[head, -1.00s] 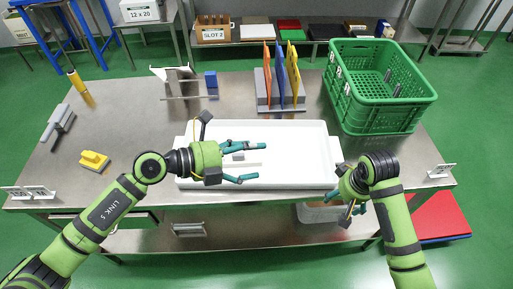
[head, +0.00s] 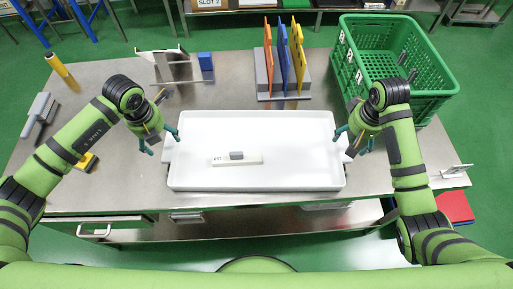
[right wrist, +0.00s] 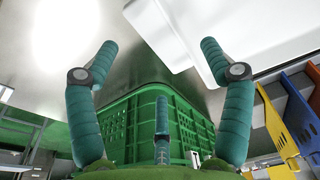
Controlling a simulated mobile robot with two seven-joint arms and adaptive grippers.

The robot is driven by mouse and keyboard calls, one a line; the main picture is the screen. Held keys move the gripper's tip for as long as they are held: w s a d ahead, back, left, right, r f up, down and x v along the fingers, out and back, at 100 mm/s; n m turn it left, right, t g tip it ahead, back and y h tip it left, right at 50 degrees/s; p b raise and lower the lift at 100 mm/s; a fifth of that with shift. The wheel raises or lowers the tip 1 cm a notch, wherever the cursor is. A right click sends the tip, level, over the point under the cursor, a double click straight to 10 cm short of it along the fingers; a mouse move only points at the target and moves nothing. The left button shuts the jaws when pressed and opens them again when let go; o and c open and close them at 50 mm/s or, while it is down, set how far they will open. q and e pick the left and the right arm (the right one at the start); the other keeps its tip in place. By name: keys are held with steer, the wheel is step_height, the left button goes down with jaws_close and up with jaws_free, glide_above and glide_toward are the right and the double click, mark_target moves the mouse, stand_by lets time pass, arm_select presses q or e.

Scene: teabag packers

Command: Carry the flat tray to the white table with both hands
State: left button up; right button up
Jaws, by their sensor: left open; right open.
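The flat white tray (head: 300,178) lies level on the steel table (head: 110,185) in the middle of the head view. A small white strip with a grey piece (head: 237,157) lies in it. My left gripper (head: 161,142) is open and empty, with its fingers at the tray's left edge. My right gripper (head: 351,141) is open at the tray's right edge. In the right wrist view the tray's corner (right wrist: 185,22) shows at the top, close to the spread fingers (right wrist: 158,48). I cannot tell whether either gripper touches the tray. I see no white table.
A green crate (head: 437,78) stands at the back right, close to my right arm. A rack with orange, blue and yellow boards (head: 284,95) stands behind the tray. A white holder (head: 170,65) and blue block (head: 206,61) stand back left. A yellow object (head: 88,162) is beside my left arm.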

mark_target(166, 145)
arm_select(q)
steer(key=f, duration=0.4)
steer(key=shift+w+d+f, duration=0.1)
steer(key=shift+w+f, duration=0.2)
steer(key=shift+f, duration=0.05)
arm_select(e)
steer(key=f, duration=0.4)
steer(key=shift+w+f, duration=0.25)
steer(key=shift+f, duration=0.1)
arm_select(q)
steer(key=shift+w+f, duration=0.2)
steer(key=shift+f, duration=0.4)
arm_select(e)
steer(key=shift+w+f, duration=0.2)
steer(key=shift+f, duration=0.4)
arm_select(q)
steer(key=shift+s, duration=0.1)
jaws_close()
arm_select(e)
steer(key=shift+s, duration=0.1)
jaws_close()
arm_select(q)
steer(key=shift+r, duration=0.1)
arm_select(e)
steer(key=shift+r, duration=0.1)
